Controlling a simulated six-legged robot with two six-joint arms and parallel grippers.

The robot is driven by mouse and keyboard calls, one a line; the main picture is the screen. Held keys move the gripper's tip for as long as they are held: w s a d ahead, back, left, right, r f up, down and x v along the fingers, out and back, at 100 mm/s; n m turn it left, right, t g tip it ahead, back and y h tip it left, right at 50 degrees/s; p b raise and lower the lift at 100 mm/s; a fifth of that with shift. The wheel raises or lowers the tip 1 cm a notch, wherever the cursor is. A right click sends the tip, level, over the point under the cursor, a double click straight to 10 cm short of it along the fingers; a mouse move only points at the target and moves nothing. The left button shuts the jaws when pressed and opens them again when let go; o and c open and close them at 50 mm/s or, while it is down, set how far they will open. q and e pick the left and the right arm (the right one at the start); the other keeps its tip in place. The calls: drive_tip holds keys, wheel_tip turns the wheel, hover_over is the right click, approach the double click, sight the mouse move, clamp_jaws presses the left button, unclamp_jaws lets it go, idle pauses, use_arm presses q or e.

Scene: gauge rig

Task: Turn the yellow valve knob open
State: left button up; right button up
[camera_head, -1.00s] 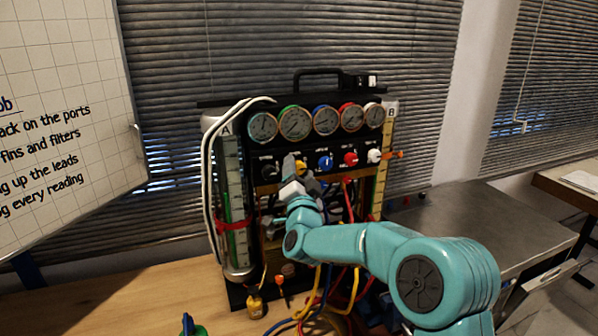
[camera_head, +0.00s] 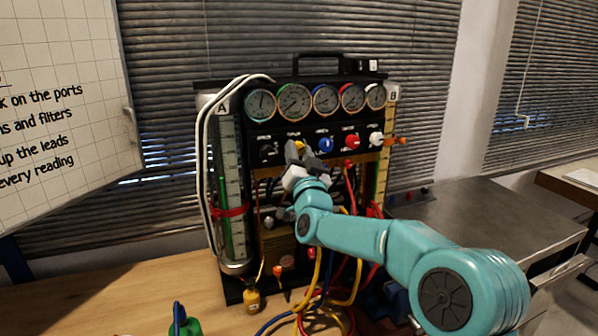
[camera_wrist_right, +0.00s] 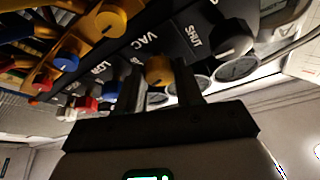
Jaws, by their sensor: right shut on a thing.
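The yellow valve knob (camera_head: 300,146) is on the black panel of the gauge rig (camera_head: 340,69), between a black knob and a blue knob. In the right wrist view the yellow knob (camera_wrist_right: 158,70) sits between my two fingers, near the "VAC" label. My right gripper (camera_head: 297,155) reaches the panel from below and is shut on the yellow knob, partly hiding it in the head view. The knob's exact turn angle is hard to read. My left gripper is not in view.
A black knob (camera_head: 268,149), blue knob (camera_head: 326,145), red knob (camera_head: 352,140) and white knob (camera_head: 376,139) share the row. Several round gauges (camera_head: 326,100) sit above. Coloured hoses (camera_head: 330,285) hang below.

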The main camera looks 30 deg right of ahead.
drive_tip(key=n+y+b, duration=0.1)
drive_tip(key=n, duration=0.1)
drive_tip(key=n+t+y+b, duration=0.1)
drive_tip(key=n+b, duration=0.1)
drive_tip(key=n+y+b, duration=0.1)
drive_tip(key=n+b, duration=0.1)
drive_tip(key=shift+d+f+n, duration=0.15)
drive_tip(key=shift+f+n, duration=0.25)
drive_tip(key=n+y+b, duration=0.1)
drive_tip(key=n, duration=0.1)
drive_tip(key=shift+r+n+t+y+b, duration=0.15)
drive_tip(key=shift+n+t+y+b, duration=0.15)
drive_tip(key=shift+n+y, duration=0.1)
drive_tip(key=shift+d+n+y, duration=0.1)
drive_tip(key=shift+n+y, duration=0.2)
drive_tip(key=shift+n, duration=0.3)
drive_tip(key=shift+r+n+y, duration=0.15)
drive_tip(key=shift+n+y, duration=0.25)
drive_tip(key=shift+n, duration=0.3)
drive_tip(key=shift+d+r+n+y+p, duration=0.1)
drive_tip(key=shift+n+y+p, duration=0.35)
drive_tip(key=shift+n, duration=0.75)
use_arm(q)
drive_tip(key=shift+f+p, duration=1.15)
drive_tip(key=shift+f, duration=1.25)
use_arm(e)
drive_tip(key=shift+n+g+y, duration=0.4)
drive_tip(key=shift+n+y, duration=0.95)
drive_tip(key=shift+n, duration=1.05)
